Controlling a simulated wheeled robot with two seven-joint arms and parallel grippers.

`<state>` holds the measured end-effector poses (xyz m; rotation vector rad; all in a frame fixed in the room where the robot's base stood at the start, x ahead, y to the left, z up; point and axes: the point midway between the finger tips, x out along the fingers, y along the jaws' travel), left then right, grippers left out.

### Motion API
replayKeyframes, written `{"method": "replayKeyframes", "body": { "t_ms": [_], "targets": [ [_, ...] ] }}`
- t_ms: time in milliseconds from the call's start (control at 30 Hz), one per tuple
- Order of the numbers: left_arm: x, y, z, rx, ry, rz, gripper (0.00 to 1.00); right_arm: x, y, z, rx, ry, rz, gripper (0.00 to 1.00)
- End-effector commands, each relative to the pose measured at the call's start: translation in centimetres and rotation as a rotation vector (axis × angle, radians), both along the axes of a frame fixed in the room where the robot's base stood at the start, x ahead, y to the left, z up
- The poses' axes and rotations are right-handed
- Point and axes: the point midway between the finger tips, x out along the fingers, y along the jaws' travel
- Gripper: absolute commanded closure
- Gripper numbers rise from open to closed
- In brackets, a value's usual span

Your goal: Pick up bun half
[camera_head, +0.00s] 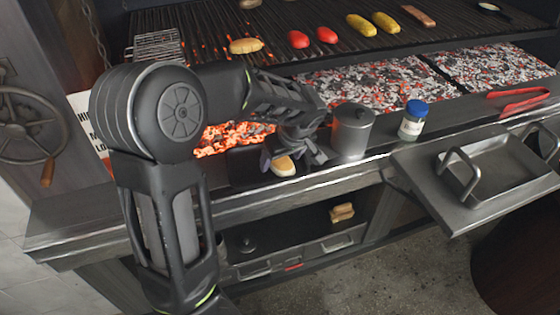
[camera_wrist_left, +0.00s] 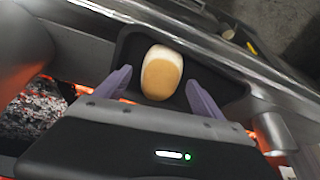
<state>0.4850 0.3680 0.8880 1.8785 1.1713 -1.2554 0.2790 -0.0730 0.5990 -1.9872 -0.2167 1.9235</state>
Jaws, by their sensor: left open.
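A bun half (camera_head: 283,166), pale with a tan face, lies on a small dark tray (camera_wrist_left: 205,75) at the front ledge of the grill. In the left wrist view the bun half (camera_wrist_left: 161,72) sits between the two purple fingers of my left gripper (camera_wrist_left: 158,88). The gripper is open, with a gap between each finger and the bun half. In the head view my left gripper (camera_head: 290,158) is over the tray, around the bun half. My right gripper is not in view.
A grey metal pot (camera_head: 352,132) and a blue-capped jar (camera_head: 413,120) stand right of the gripper. Glowing coals (camera_head: 232,137) lie behind the ledge. A handled metal tray (camera_head: 500,167) is at right. Another bun-like piece (camera_head: 342,212) sits on the lower shelf.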

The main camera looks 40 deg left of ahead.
Motion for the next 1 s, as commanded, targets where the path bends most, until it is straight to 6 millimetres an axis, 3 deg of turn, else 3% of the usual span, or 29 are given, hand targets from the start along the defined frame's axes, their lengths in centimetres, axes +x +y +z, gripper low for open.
{"method": "replayKeyframes", "body": {
  "t_ms": [267,1000],
  "targets": [
    [0.0,0.0,0.03,0.0,0.0,0.0,0.23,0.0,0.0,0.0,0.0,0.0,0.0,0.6],
    [0.0,0.0,0.03,0.0,0.0,0.0,0.84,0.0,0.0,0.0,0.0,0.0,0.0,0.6]
  ]
}}
